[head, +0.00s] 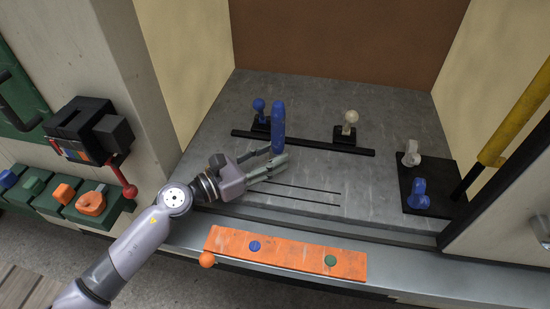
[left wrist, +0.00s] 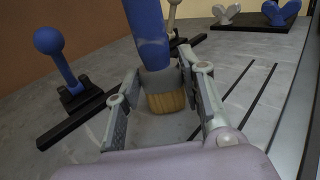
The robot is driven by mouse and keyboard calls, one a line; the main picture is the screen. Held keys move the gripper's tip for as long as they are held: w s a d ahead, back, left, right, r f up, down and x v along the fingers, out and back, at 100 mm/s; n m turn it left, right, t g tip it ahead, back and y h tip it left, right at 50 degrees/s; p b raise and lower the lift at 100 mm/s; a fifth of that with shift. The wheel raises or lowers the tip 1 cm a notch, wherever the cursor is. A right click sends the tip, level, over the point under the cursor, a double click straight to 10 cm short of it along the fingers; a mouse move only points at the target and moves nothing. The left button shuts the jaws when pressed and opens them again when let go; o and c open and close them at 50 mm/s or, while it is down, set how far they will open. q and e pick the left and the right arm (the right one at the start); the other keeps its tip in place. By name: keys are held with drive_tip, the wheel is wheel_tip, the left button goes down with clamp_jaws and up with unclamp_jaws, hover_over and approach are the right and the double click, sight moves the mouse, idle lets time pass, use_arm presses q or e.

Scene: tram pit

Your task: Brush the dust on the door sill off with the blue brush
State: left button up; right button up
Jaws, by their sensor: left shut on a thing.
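The blue brush (head: 278,125) stands about upright, handle up, in my left gripper (head: 272,163), which is shut on it above the grey floor. In the left wrist view the blue handle (left wrist: 148,38) rises between the fingers and the tan bristles (left wrist: 167,103) point down. I cannot tell whether the bristles touch the floor. The grey metal door sill (head: 425,268) runs along the front of the floor, below and in front of the gripper. I cannot make out dust on it clearly. My right gripper is not in view.
An orange plate (head: 293,256) with blue and green knobs lies along the sill. A black rail (head: 345,149) with a blue and a white lever stands behind the brush. A black pad (head: 428,187) and yellow pole (head: 514,120) are at right. A black box (head: 88,128) is left.

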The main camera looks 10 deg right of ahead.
use_arm(q)
drive_tip(key=shift+w+a+b, duration=0.2)
drive_tip(key=shift+a+b, duration=0.15)
drive_tip(key=shift+a, duration=0.25)
drive_tip(key=shift+w+a+f+b, duration=0.15)
drive_tip(key=shift+a+f+b, duration=0.05)
drive_tip(key=shift+a+b, duration=0.4)
drive_tip(key=shift+w+a+b, duration=0.25)
drive_tip(key=shift+a+b, duration=0.2)
drive_tip(key=shift+a, duration=0.45)
drive_tip(key=shift+w+a+b, duration=0.2)
drive_tip(key=shift+a+b, duration=0.2)
drive_tip(key=shift+a, duration=0.1)
drive_tip(key=shift+w+a+r, duration=0.1)
drive_tip(key=shift+a+r, duration=0.05)
drive_tip(key=shift+a, duration=0.1)
drive_tip(key=shift+d, duration=0.2)
